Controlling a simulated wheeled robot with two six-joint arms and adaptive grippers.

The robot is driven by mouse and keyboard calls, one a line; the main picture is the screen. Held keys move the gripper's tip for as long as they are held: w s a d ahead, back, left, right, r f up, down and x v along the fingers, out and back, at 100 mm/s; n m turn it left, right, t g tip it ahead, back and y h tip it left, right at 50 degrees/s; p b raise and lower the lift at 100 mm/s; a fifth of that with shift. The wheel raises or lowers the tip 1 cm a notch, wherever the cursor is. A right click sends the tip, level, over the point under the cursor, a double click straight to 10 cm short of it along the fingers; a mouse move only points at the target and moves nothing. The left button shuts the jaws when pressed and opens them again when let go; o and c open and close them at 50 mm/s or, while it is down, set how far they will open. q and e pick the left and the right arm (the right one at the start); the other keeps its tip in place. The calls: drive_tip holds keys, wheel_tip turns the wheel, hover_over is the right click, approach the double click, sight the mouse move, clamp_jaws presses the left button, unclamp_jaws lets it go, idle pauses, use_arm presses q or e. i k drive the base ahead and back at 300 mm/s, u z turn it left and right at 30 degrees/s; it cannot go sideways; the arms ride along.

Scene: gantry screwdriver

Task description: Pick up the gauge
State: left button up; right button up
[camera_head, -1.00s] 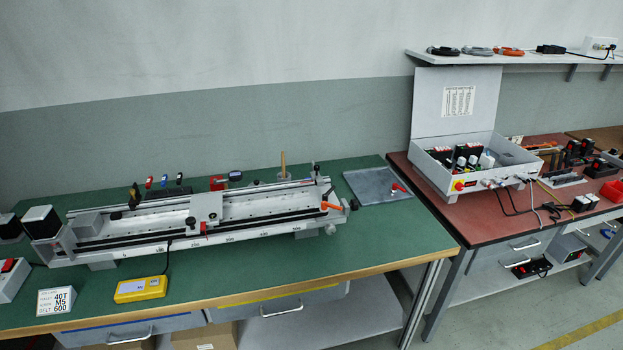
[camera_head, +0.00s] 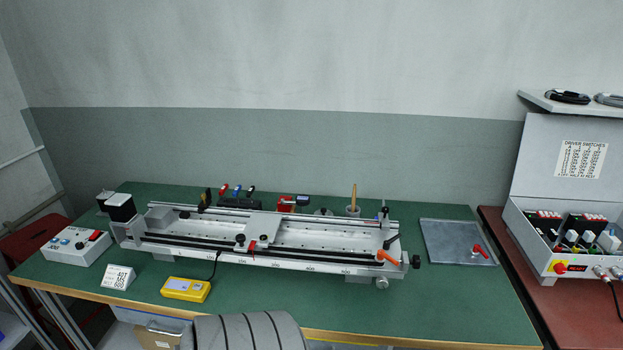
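No part is plainly labelled as the gauge, and I cannot tell for sure which it is. A yellow box (camera_head: 186,289) with a small pale display lies at the front of the green bench, left of centre, with a black cable running up to the rail unit. A small red item with a dark display head (camera_head: 293,202) stands behind the rail unit. The long silver rail unit (camera_head: 260,246) with a carriage (camera_head: 247,229) lies across the bench. Neither gripper is in view. A grey banded part of my own body shows at the bottom edge.
A white sign (camera_head: 118,277) and a switch box (camera_head: 77,246) stand at the left. Small coloured-handled tools (camera_head: 237,192) and a cup (camera_head: 353,211) stand behind. A grey plate (camera_head: 458,242) lies at the right. The front right bench (camera_head: 470,300) is clear.

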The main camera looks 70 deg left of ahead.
sight(284, 204)
drive_tip(key=u, duration=0.05)
drive_tip(key=i, duration=0.15)
drive_tip(key=u, duration=1.25)
